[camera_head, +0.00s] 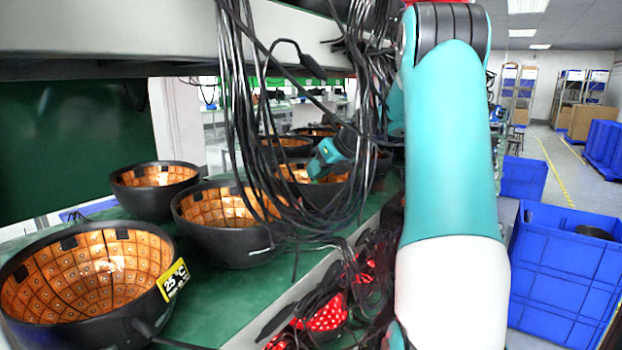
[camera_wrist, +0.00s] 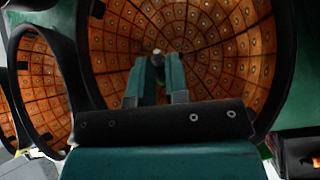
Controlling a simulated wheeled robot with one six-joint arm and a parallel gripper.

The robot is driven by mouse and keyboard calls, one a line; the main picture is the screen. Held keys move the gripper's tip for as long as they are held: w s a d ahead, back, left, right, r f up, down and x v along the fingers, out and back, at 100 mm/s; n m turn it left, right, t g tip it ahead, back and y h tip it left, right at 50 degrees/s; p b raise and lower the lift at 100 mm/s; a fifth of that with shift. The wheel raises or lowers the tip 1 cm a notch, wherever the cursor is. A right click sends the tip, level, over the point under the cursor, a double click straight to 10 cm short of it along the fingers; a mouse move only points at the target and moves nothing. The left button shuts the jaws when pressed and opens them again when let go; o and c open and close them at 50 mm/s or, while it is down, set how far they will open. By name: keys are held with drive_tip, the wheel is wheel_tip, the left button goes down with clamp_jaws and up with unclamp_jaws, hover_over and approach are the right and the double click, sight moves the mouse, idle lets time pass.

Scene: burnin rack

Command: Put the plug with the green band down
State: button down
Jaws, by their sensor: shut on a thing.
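My gripper (camera_head: 322,164) is above the orange-lined inside of a black bowl (camera_head: 338,190) on the green shelf, partly behind hanging cables. In the wrist view its teal fingers (camera_wrist: 157,72) are shut on a small dark plug (camera_wrist: 157,60) with a greenish tint. The plug is mostly hidden between the fingers, and I cannot make out its band. The tiled bowl interior (camera_wrist: 205,45) fills the view behind it.
A thick bundle of black cables (camera_head: 240,110) hangs in front of several black bowls (camera_head: 225,228). A front bowl carries a yellow "25 °C" label (camera_head: 174,280). Red dotted items (camera_head: 325,315) lie below the shelf edge. Blue crates (camera_head: 565,262) stand at the right.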

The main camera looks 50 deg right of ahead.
drive_tip(key=shift+w+d+f+p, duration=0.15)
drive_tip(key=shift+w+f+p, duration=0.1)
drive_tip(key=shift+w+f, duration=0.55)
drive_tip(key=shift+w+d+f+p, duration=0.1)
drive_tip(key=shift+w+f+p, duration=0.1)
drive_tip(key=shift+w+f, duration=0.55)
drive_tip(key=shift+s+f, duration=0.25)
drive_tip(key=shift+f, duration=0.05)
drive_tip(key=c, duration=1.1)
unclamp_jaws()
drive_tip(key=b+v, duration=0.2)
drive_tip(key=v, duration=1)
drive_tip(key=shift+r, duration=0.15)
